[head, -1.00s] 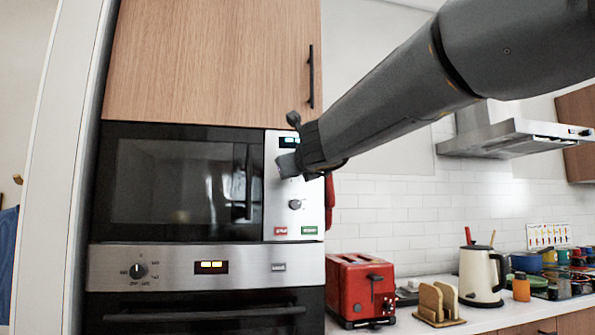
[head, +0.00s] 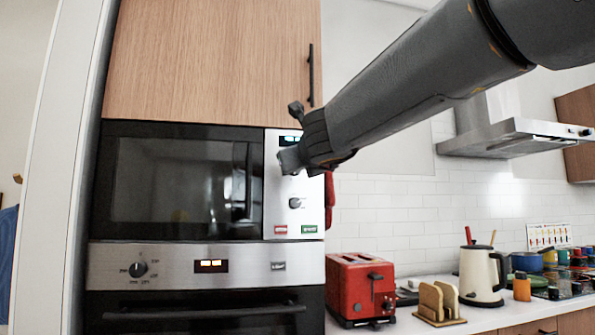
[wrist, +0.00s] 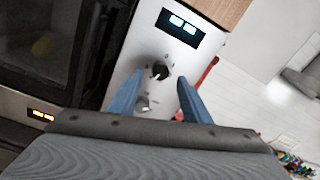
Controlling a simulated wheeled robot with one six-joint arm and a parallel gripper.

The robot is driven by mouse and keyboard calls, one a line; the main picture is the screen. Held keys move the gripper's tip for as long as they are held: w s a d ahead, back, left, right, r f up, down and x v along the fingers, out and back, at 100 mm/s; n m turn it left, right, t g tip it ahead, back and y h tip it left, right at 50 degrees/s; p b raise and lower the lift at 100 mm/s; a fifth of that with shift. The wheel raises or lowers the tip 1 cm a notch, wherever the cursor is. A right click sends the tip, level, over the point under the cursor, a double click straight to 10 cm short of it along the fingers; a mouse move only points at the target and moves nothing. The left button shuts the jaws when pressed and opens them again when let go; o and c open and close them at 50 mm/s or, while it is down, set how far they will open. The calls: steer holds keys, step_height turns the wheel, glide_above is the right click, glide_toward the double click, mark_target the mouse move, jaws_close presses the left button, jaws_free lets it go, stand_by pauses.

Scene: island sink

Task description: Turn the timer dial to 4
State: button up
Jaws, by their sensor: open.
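The microwave's silver control panel (head: 312,222) carries two dials under a lit display. In the wrist view the upper dial (wrist: 159,70) is dark with a pale pointer mark aimed down and to the left. The lower dial (wrist: 145,103) is silver; it also shows in the head view (head: 295,203). Which one is the timer cannot be told from any readable label. My gripper (wrist: 160,78) is open, its two blue fingers on either side of the upper dial in the picture; contact cannot be made out. In the head view my gripper (head: 288,160) hides the upper dial.
The microwave door (head: 180,185) is shut. Below is an oven with its own dial (head: 138,270). A wooden cupboard (head: 210,60) is above. A red toaster (head: 358,290) and a kettle (head: 482,275) stand on the counter to the right.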

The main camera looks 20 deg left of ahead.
steer(key=v, duration=0.4)
steer(key=shift+f, duration=0.15)
stand_by(0.4)
